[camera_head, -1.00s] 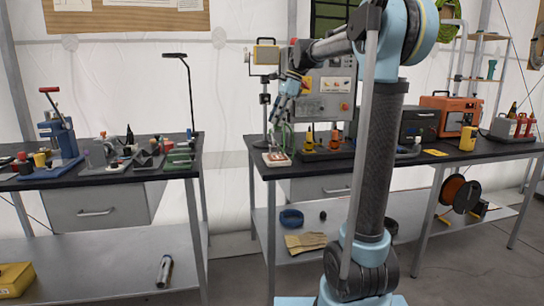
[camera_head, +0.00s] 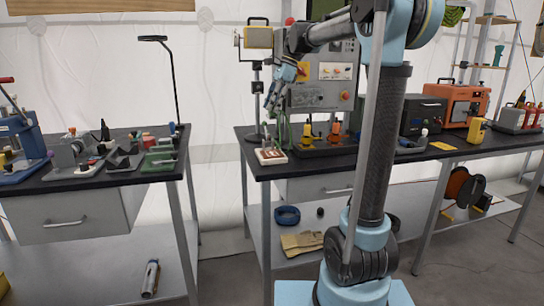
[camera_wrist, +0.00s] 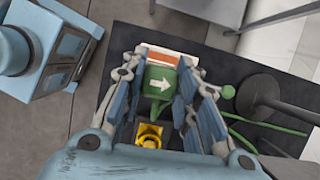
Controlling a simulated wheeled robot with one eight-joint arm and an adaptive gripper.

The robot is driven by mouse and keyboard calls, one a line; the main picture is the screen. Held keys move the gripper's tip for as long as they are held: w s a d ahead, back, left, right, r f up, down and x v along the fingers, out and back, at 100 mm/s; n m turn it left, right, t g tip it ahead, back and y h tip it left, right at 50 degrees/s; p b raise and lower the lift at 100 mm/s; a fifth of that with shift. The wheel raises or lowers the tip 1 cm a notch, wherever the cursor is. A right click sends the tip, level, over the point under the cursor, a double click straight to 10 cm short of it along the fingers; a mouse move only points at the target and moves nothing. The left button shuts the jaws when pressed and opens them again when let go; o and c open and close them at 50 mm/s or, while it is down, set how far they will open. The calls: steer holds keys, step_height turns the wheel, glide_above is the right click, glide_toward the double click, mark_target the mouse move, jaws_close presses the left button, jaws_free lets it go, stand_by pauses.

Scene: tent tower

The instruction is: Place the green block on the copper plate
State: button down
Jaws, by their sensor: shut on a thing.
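The green block (camera_wrist: 160,82), with a white arrow on its face, is between the fingers of my gripper (camera_wrist: 160,100) in the wrist view. My gripper is shut on it. Beyond the block, the copper plate (camera_wrist: 163,57) shows as an orange-brown strip with a white border, partly hidden by the block. In the head view, my gripper (camera_head: 271,108) is above the near left corner of the right bench, over the small white-edged plate (camera_head: 270,156). The block is not clear in the head view.
Green cables (camera_wrist: 262,123) and a round dark stand base (camera_wrist: 257,92) are right of the gripper in the wrist view. A yellow piece (camera_wrist: 149,136) shows between the fingers. A grey control box (camera_head: 322,85) stands behind the gripper on the right bench (camera_head: 400,157).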

glide_above(273, 154)
steer(key=f, duration=1.4)
steer(key=shift+s+f, duration=0.2)
steer(key=shift+f, duration=0.15)
steer(key=shift+f, duration=0.1)
steer(key=c, duration=1.2)
jaws_free()
steer(key=shift+c, duration=0.2)
steer(key=v, duration=1.2)
steer(key=s+d+f+n+t+h, duration=0.1)
steer(key=s+d+f+n, duration=0.4)
steer(key=s+f, duration=0.4)
steer(key=s+d+f+n+t+h, duration=0.1)
steer(key=s+d+f+n, duration=0.3)
steer(key=s+f, duration=0.5)
steer(key=s+d+f+n+t+h, duration=0.1)
steer(key=s+d+f+n, duration=0.4)
steer(key=s, duration=1)
steer(key=d+f+h, duration=0.1)
steer(key=d+f, duration=0.2)
steer(key=f, duration=0.1)
steer(key=shift+f+n+t, duration=0.3)
steer(key=shift+f, duration=0.05)
